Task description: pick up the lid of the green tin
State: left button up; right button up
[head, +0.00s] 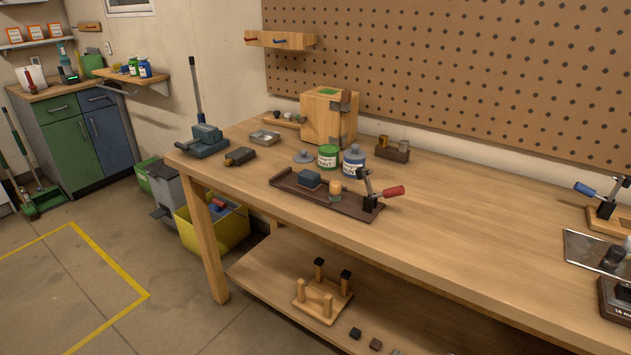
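The green tin (328,157) stands upright on the workbench, with a white label on its front. Its top looks green, but it is too small to tell whether a lid is on it. A grey-blue round lid with a small knob (303,157) lies on the bench just left of the green tin. The blue tin (353,163) stands close to the right of the green tin, with a similar grey-blue top. Neither of my grippers shows in the head view.
A dark tray (283,181) in front of the tins holds a blue block, a small jar and a red-handled clamp (384,191). A wooden box (329,118) stands behind the tins. A dark block holder (393,150) is to their right. The bench's right-middle is clear.

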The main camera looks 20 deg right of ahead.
aim_at(302, 156)
jog(key=u, duration=1.25)
jog(key=i, duration=1.25)
jog(key=z, duration=0.4)
